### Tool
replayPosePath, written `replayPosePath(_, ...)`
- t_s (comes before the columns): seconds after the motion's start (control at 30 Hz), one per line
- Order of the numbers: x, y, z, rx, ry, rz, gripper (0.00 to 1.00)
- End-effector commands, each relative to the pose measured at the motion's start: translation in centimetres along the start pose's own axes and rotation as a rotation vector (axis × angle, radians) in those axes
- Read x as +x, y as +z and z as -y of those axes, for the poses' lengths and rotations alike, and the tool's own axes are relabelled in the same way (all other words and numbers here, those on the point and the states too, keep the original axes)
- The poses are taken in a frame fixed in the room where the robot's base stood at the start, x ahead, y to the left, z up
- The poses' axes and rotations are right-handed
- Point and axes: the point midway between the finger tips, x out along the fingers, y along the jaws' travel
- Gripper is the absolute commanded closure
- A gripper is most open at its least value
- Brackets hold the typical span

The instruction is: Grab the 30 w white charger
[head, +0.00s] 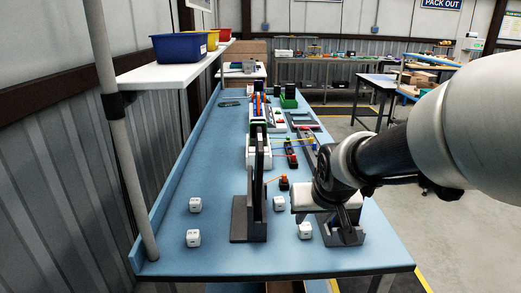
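Several small white charger-like cubes stand on the blue bench (225,262). One is the rear left cube (195,204), one the front left cube (193,238), and one the right cube (305,230). Their dark markings are too small to read, so I cannot tell which is 30 W. My gripper (343,222) points down at the right side of the bench, just right of the right cube. Its fingers blend with dark parts there. I cannot tell whether they are open or shut, or whether they touch anything.
A tall dark upright stand (250,200) separates the left cubes from the right one. A dark grey bracket (346,236) sits under my gripper. Small devices with orange leads (284,183) and a crowded row of items lie behind. The front left bench is clear.

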Motion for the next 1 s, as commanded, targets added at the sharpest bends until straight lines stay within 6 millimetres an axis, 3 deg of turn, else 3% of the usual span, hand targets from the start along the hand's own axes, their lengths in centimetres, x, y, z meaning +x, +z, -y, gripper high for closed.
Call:
replayPosePath(0.1,3.0,0.2,0.0,0.0,0.0,0.003,0.63)
replayPosePath(0.23,5.2,0.1,0.0,0.0,0.0,0.003,0.63)
replayPosePath(0.5,7.1,-0.1,-0.1,0.001,0.0,-0.001,0.63)
replayPosePath(0.8,11.3,-0.6,-0.4,0.001,0.001,0.0,0.63)
replayPosePath(1.0,11.8,-0.8,-0.3,0.0,0.0,-0.002,0.63)
